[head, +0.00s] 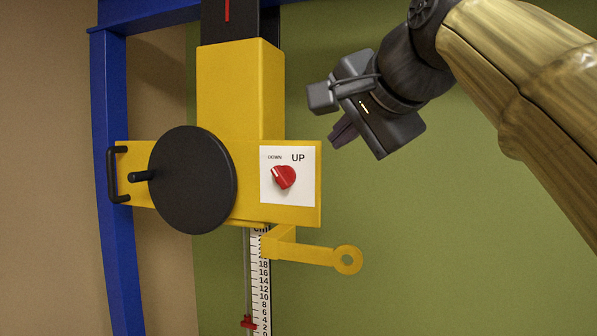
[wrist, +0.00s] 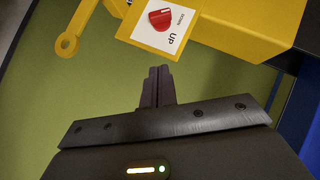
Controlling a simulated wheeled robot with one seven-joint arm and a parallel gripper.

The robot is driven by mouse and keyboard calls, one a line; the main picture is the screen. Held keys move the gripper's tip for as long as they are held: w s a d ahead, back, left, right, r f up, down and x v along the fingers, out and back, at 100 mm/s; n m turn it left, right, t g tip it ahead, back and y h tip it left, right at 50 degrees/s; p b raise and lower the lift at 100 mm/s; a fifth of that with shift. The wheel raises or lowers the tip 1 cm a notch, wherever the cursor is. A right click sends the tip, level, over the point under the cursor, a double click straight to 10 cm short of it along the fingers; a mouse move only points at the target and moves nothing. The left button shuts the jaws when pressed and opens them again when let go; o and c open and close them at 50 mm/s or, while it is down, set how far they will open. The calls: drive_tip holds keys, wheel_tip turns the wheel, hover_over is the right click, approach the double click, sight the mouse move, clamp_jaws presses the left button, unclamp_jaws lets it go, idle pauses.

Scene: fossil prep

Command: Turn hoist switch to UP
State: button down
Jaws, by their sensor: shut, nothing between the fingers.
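The hoist switch is a red knob (head: 284,177) on a white plate (head: 308,190) marked DOWN at upper left and UP at upper right. Its pale pointer mark leans up and left, toward DOWN. The knob also shows in the wrist view (wrist: 162,19), near the top. My gripper (head: 338,138) is to the right of and above the knob, apart from it. Its dark fingers (wrist: 159,72) are closed together and empty, with green background beyond the tips in the wrist view. Nothing hides the knob.
The yellow hoist body (head: 240,90) carries a black wheel (head: 195,180) with a crank handle left of the plate. A yellow arm with a ring (head: 348,261) juts out below. A blue frame post (head: 112,230) stands at left.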

drive_tip(key=p, duration=0.3)
approach(290, 179)
drive_tip(key=w, duration=0.2)
drive_tip(key=w+d, duration=0.1)
drive_tip(key=w, duration=0.1)
drive_tip(key=shift+w+d+f, duration=0.15)
drive_tip(key=shift+w+d, duration=0.1)
drive_tip(key=shift+w, duration=0.05)
drive_tip(key=shift+w+a+f, duration=0.25)
drive_tip(key=shift+a+f, duration=0.45)
drive_tip(key=shift+a, duration=0.3)
drive_tip(key=shift+a+f, duration=0.35)
drive_tip(key=shift+a, duration=0.15)
drive_tip(key=shift+w, duration=0.15)
drive_tip(key=shift+a+f, duration=0.1)
